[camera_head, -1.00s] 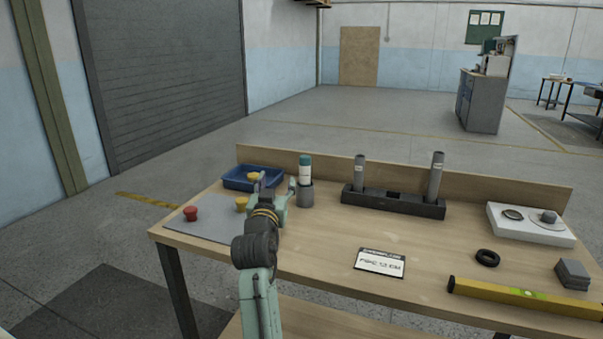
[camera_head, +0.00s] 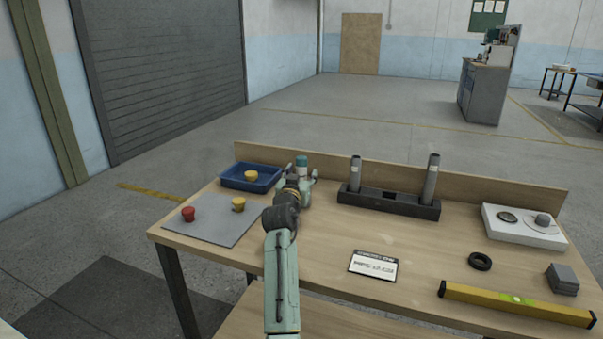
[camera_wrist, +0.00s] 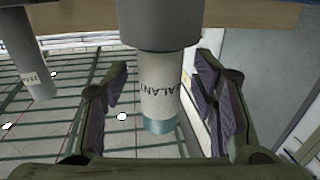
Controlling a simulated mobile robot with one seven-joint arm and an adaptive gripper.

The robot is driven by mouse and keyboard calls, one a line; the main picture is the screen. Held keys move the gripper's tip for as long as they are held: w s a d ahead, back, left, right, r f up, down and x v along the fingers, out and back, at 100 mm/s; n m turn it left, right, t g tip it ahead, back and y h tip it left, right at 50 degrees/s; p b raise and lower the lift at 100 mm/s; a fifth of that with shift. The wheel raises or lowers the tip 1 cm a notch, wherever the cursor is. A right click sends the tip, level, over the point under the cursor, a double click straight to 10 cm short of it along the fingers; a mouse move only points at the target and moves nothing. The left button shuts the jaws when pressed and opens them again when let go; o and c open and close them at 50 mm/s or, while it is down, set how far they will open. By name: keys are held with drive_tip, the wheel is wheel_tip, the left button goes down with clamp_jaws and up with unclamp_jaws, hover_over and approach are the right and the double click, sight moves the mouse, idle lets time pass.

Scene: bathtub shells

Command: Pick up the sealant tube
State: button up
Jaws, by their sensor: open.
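The sealant tube (camera_head: 302,163) stands upright near the back of the bench, with its teal cap showing above my gripper. Its lower part is hidden by my arm in the head view. In the wrist view the tube (camera_wrist: 160,90) shows a pale body with dark lettering and a teal end, and it sits in a grey cup-like holder (camera_wrist: 160,25). My gripper (camera_head: 300,182) is at the tube. In the wrist view my gripper (camera_wrist: 163,108) is open, with one finger on each side of the tube and a visible gap on both sides.
A blue tray (camera_head: 235,185) with a yellow piece lies left of my gripper. A grey mat (camera_head: 215,228) holds a red and a yellow piece. A black rack (camera_head: 390,205) with two grey tubes stands to the right. A low board (camera_head: 480,190) edges the back.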

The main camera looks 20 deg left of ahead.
drive_tip(key=shift+w, duration=0.25)
drive_tip(key=shift+c, duration=0.4)
clamp_jaws()
